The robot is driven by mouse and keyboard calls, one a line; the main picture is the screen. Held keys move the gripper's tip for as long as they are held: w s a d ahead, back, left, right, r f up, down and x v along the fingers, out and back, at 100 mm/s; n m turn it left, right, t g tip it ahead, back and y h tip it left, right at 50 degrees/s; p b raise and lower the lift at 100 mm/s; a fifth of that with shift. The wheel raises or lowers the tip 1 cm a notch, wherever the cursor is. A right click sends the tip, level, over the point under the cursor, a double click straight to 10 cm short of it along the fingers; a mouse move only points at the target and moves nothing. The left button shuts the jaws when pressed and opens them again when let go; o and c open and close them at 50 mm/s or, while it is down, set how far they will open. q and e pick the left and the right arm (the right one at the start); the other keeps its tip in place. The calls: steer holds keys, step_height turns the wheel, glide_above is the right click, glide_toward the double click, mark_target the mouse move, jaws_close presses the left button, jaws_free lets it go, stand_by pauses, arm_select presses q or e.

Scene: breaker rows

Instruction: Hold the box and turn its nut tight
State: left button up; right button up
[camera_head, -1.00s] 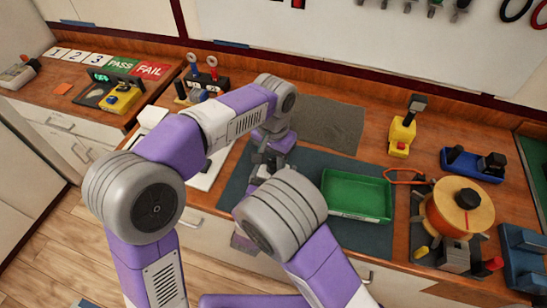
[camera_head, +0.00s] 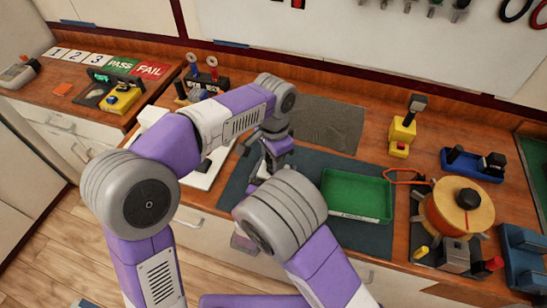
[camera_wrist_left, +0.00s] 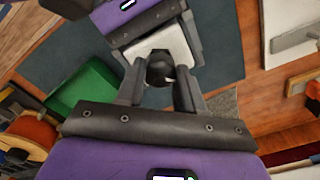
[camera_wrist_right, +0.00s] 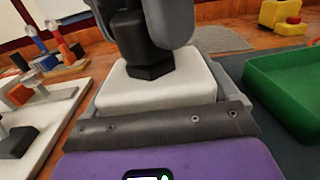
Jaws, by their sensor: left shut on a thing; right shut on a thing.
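The white box (camera_wrist_right: 160,92) has a dark nut (camera_wrist_right: 150,68) on its top. My right gripper (camera_wrist_right: 155,104) is shut on the box, with a finger on each side, and holds it upright. In the left wrist view the nut (camera_wrist_left: 160,68) sits between the fingertips of my left gripper (camera_wrist_left: 160,82), which is shut on it from above. The box (camera_wrist_left: 178,42) shows behind the nut there. In the head view my left gripper (camera_head: 268,168) reaches down over the dark mat; my own arm hides the box, the nut and my right gripper.
A green tray (camera_head: 355,196) lies on the dark mat (camera_head: 375,238), close to the right of my grippers. A white board (camera_head: 205,175) lies to the left. A yellow tool (camera_head: 402,135) and an orange spool (camera_head: 460,207) stand farther right. A grey mat (camera_head: 328,125) lies behind.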

arm_select(q)
steer(key=o, duration=1.1)
steer(key=shift+c, duration=0.2)
steer(key=shift+r, duration=0.1)
step_height(320, 180, up, 12)
arm_select(e)
steer(key=o, duration=1.2)
steer(key=shift+c, duration=0.2)
steer(key=shift+s, duration=0.1)
